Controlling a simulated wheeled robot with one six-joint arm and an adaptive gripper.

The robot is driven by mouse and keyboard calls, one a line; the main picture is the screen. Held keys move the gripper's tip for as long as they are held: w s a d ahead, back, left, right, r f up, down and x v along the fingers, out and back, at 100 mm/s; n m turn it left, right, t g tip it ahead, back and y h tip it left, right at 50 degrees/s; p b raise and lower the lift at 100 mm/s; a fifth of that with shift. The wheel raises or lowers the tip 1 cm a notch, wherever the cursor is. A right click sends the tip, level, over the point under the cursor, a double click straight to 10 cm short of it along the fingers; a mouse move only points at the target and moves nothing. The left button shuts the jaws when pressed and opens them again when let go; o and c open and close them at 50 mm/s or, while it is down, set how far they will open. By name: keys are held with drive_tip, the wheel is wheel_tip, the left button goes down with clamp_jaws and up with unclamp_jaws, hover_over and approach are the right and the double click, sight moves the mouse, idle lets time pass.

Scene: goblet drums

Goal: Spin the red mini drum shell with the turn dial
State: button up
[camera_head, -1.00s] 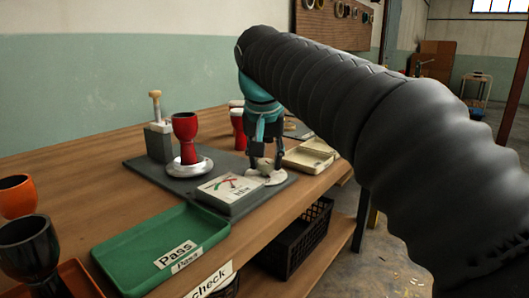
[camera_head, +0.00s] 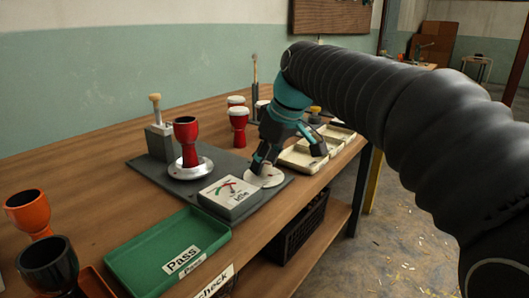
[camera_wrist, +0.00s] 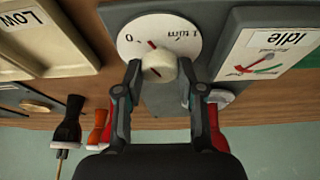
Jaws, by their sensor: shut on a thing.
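The red mini drum shell (camera_head: 187,150) stands upright on a round silver turntable (camera_head: 191,171) on a grey board. The turn dial, a white disc (camera_head: 268,178) with a pale knob, sits at the board's right end. In the wrist view the dial's knob (camera_wrist: 158,68) has a red mark and stands between the two fingers of my gripper (camera_wrist: 160,70). My gripper (camera_head: 264,160) is tilted over the dial and shut on the knob. Its fingers hide most of the knob in the head view. A meter (camera_head: 230,194) beside the dial reads "Idle".
A green Pass tray (camera_head: 165,245) lies in front. Orange (camera_head: 28,212) and black (camera_head: 48,268) drums stand at left. Another red drum (camera_head: 238,123) stands behind the board. Cream trays (camera_head: 303,160) lie right of the dial. A grey block with a wooden-handled tool (camera_head: 158,138) stands behind the turntable.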

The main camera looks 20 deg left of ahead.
drive_tip(key=n, duration=0.2)
drive_tip(key=n+g+p, duration=0.1)
drive_tip(key=n, duration=0.1)
drive_tip(key=shift+w+n+g, duration=0.15)
drive_tip(key=shift+n+g, duration=0.15)
idle(0.5)
drive_tip(key=o, duration=1.1)
drive_tip(key=v, duration=1.2)
drive_tip(key=shift+d, duration=0.15)
